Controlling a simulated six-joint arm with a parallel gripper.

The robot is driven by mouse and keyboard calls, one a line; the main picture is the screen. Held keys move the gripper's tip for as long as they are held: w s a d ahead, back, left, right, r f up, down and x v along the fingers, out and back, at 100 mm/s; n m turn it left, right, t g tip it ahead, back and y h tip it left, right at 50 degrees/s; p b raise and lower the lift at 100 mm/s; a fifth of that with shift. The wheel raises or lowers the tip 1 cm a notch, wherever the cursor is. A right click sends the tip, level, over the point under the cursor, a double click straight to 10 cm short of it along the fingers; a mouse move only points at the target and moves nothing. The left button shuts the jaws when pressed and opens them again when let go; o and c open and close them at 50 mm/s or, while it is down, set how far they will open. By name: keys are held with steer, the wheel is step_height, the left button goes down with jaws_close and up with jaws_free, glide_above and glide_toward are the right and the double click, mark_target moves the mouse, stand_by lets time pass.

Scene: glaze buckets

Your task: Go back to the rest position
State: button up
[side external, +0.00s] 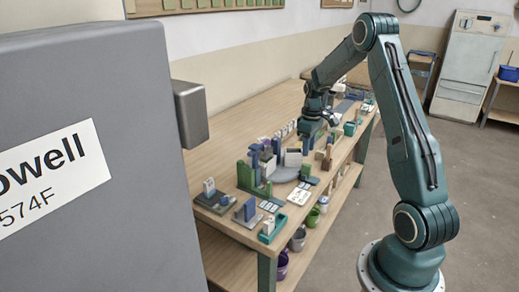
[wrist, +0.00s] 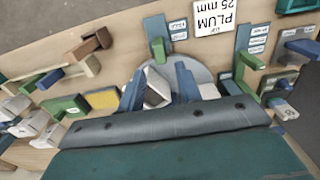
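My gripper (wrist: 160,84) shows in the wrist view as two blue fingers standing apart, with a grey disc (wrist: 203,73) and a white and brown block (wrist: 155,92) seen beyond them. Nothing appears held between the fingers. In the side view my gripper (side external: 307,132) hangs low over the workbench, close to the cluttered middle; its fingertips are too small to make out there. The grey disc (side external: 287,177) stands on the bench near it. Whether the fingers touch anything below cannot be told.
The wooden workbench (side external: 222,150) carries several coloured blocks and trays. A green and blue holder (side external: 250,178) stands beside the disc. A card reading "PLUM 25 mm" (wrist: 224,18) lies flat. Buckets (side external: 298,240) sit on the lower shelf. A large grey cabinet (side external: 95,200) fills the left foreground.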

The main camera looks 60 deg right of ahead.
steer(key=s+a+r+t+h, duration=0.1)
steer(key=s+a+r+t, duration=0.1)
steer(key=a+r, duration=1.5)
steer(key=s+a+r+t+y, duration=0.1)
steer(key=s+a+r+t, duration=0.2)
steer(key=s+a, duration=1.3)
steer(key=shift+s+t, duration=0.15)
steer(key=shift+t, duration=0.15)
